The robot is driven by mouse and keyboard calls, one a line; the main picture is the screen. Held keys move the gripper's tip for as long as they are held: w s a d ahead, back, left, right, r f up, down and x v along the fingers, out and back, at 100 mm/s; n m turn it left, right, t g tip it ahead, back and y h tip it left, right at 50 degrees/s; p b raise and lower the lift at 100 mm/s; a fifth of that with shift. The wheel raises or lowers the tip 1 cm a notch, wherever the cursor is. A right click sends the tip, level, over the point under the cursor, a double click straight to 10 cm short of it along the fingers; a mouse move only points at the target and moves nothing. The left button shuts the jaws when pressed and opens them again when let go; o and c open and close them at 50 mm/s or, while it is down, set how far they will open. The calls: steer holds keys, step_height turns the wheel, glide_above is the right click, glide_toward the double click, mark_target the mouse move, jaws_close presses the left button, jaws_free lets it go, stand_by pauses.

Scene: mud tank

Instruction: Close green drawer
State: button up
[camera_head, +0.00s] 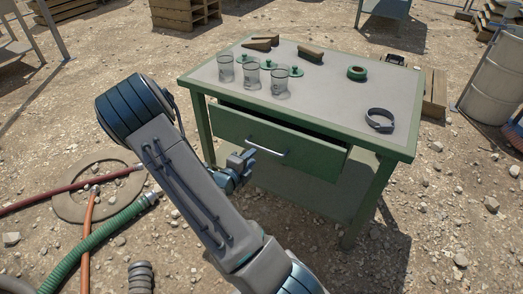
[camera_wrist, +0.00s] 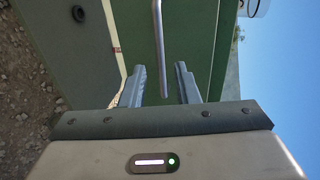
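The green drawer (camera_head: 305,157) is part of a green table (camera_head: 330,105) and is pulled partly out, with a dark gap along its top. Its metal handle (camera_head: 265,146) is on the front face. My gripper (camera_head: 243,166) is close to the drawer front, by the handle. The drawer front (camera_wrist: 180,40) also fills the middle of that view.
On the tabletop stand glass jars (camera_head: 251,77), a green tape roll (camera_head: 357,73), a dark ring clamp (camera_head: 380,120) and brushes (camera_head: 310,52). Hoses (camera_head: 95,235) lie on the gravel at left. A barrel (camera_head: 497,80) stands at right. The gravel in front of the table is mostly clear.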

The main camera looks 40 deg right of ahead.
mark_target(261, 148)
steer(key=b+x, duration=0.1)
steer(key=x, duration=0.7)
steer(key=shift+c, duration=0.3)
jaws_close()
